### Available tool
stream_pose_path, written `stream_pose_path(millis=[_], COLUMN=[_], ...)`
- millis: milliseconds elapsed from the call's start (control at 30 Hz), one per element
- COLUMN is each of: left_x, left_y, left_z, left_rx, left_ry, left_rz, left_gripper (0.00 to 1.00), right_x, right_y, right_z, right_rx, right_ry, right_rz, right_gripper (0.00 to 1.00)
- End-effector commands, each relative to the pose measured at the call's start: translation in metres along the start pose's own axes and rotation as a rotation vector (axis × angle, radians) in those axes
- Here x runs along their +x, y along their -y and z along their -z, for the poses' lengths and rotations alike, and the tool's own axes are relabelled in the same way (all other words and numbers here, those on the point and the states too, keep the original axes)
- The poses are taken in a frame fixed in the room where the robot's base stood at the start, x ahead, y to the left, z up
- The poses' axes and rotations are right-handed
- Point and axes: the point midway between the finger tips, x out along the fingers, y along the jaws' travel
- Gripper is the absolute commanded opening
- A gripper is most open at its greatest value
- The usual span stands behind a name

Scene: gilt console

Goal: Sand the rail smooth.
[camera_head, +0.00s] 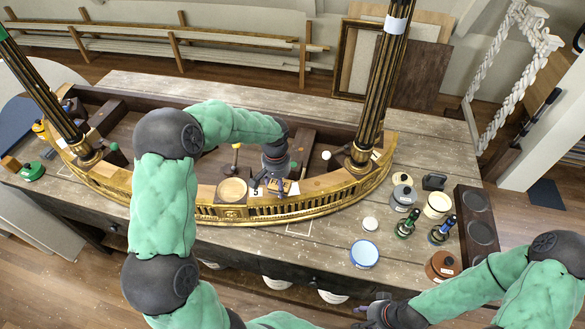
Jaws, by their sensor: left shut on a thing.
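The curved gilt rail (300,207) runs along the front of the console on the workbench, with a pierced gallery on its face. Bare, pale wood shows on its top (325,183) to the right of my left gripper. My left gripper (270,187) points down at the rail's top near the middle. It is shut on a small tan block (292,188), partly hidden by the fingers; whether the block touches the rail is unclear. My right gripper (365,312) is low at the bottom edge, in front of the bench and away from the rail; its fingers are too small to read.
Two tall fluted columns (382,85) (43,90) rise from the console. A round tan disc (232,190) lies beside my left gripper. Jars, green bottles (407,223), a blue-rimmed dish (364,253) and a brown pot (443,265) crowd the bench's right end.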

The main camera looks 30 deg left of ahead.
Motion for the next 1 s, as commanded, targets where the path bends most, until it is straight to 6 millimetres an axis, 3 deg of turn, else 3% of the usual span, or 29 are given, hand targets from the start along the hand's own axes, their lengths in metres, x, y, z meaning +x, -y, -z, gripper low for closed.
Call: stream_pose_path(millis=[133, 200, 1000], left_x=[-0.002, -0.019, -0.064], left_y=[0.001, 0.001, 0.0], left_z=[0.0, 0.002, 0.004], left_rx=[0.001, 0.001, 0.003], left_ry=[0.004, -0.003, -0.001], left_rz=[0.001, 0.0, 0.0], left_gripper=[0.21, 0.21, 0.21], right_x=[-0.005, -0.008, -0.037], right_y=[0.002, 0.003, 0.013], right_z=[0.0, 0.0, -0.002], right_rx=[0.0, 0.0, 0.0], right_ry=[0.0, 0.0, 0.0], right_rz=[0.0, 0.0, 0.0], right_gripper=[0.4, 0.4, 0.4])
